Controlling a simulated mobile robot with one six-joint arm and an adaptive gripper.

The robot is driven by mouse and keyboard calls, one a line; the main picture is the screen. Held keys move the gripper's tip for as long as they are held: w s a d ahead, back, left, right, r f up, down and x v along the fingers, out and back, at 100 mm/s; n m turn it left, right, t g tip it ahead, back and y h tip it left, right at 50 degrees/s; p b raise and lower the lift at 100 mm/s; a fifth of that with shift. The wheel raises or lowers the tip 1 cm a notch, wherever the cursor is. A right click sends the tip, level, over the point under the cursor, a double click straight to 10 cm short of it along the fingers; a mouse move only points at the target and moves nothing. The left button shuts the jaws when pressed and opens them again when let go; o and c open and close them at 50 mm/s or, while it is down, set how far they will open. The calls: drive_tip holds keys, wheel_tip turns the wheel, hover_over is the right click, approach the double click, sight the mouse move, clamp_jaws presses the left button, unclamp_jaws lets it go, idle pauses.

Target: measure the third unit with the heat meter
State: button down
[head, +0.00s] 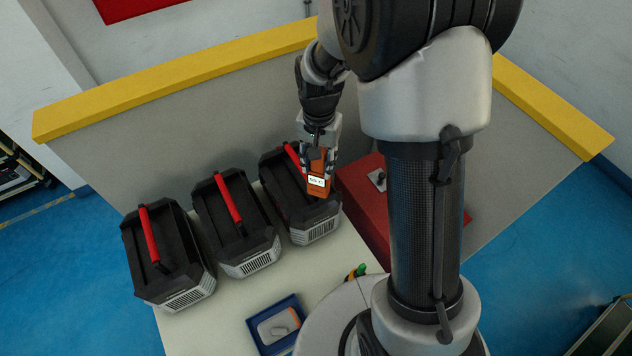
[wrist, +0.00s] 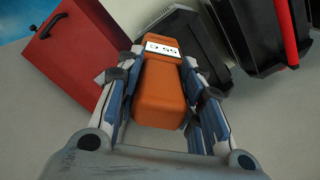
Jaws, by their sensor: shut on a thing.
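Three black units with grey vented fronts and red handles stand in a row on the bench: a left one (head: 165,258), a middle one (head: 235,225) and a right one (head: 310,227). My gripper (head: 317,165) is shut on the orange heat meter (head: 318,188), above the right side of the right unit. I cannot tell whether the meter touches the unit.
A red box (head: 372,210) with a metal latch stands right of the units. A blue tray (head: 254,335) with a grey and orange item lies at the front of the bench (head: 222,318). A grey partition with a yellow top edge (head: 180,78) rises behind.

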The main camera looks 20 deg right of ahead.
wheel_tip(320, 180, up, 8)
drive_tip(key=p, duration=0.5)
drive_tip(key=shift+r, duration=0.2)
drive_tip(key=shift+f, duration=0.1)
idle(0.5)
